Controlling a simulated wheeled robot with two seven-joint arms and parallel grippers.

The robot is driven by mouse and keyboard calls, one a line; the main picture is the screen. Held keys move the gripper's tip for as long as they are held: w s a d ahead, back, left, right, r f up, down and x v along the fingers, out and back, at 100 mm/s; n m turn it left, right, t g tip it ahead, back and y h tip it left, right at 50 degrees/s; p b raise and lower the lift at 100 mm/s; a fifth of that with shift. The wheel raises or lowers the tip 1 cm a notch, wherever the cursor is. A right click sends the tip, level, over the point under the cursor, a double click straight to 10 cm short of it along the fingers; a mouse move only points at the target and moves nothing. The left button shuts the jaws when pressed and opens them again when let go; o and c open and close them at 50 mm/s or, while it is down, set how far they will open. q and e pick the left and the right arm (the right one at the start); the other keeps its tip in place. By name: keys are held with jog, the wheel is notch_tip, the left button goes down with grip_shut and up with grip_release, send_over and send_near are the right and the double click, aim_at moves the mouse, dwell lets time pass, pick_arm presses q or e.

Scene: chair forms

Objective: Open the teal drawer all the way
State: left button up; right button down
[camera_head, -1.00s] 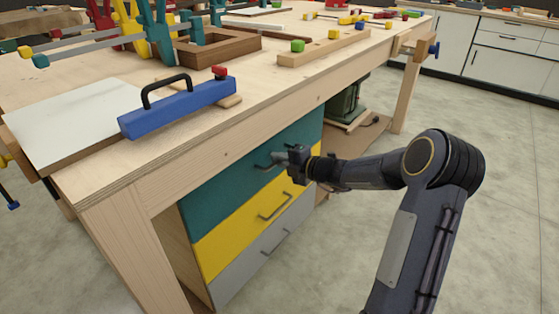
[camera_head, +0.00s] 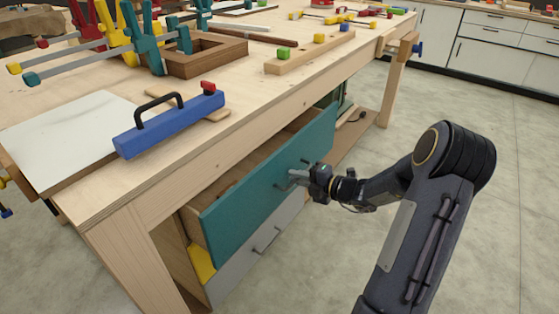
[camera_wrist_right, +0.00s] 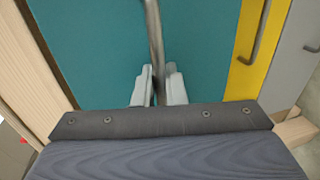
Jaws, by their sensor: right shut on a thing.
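The teal drawer (camera_head: 250,193) is the top drawer under the wooden workbench. It is pulled partly out, with its wooden side and part of its inside showing behind the front. My right gripper (camera_head: 297,178) is shut on the metal bar handle (camera_head: 285,184) of the teal drawer. In the right wrist view, the two pale fingertips (camera_wrist_right: 158,88) stand on either side of the handle (camera_wrist_right: 154,35), against the teal front (camera_wrist_right: 90,45). How far the drawer still reaches into the bench is hidden. My left gripper is not in view.
Below are a yellow drawer (camera_head: 201,263), mostly hidden by the teal front, and a grey drawer (camera_head: 250,255), both shut. The workbench (camera_head: 240,118) carries a blue tool with a black handle (camera_head: 170,125) and several clamps. Floor to the right is clear around my arm.

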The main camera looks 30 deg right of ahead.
jog(key=f+p+v, duration=0.2)
jog(key=p+v, duration=0.2)
jog(key=v, duration=0.5)
jog(key=f+p+v, duration=0.2)
jog(key=p+v, duration=0.1)
jog(key=v, duration=0.6)
jog(key=shift+p+v, duration=0.35)
jog(key=shift+v, duration=0.4)
jog(key=shift+d+f, duration=0.1)
jog(key=c, duration=1.8)
grip_release()
jog(key=shift+s, duration=0.1)
jog(key=p+v, duration=0.1)
jog(key=v, duration=0.6)
jog(key=shift+s+d, duration=0.15)
jog(key=shift+s, duration=0.15)
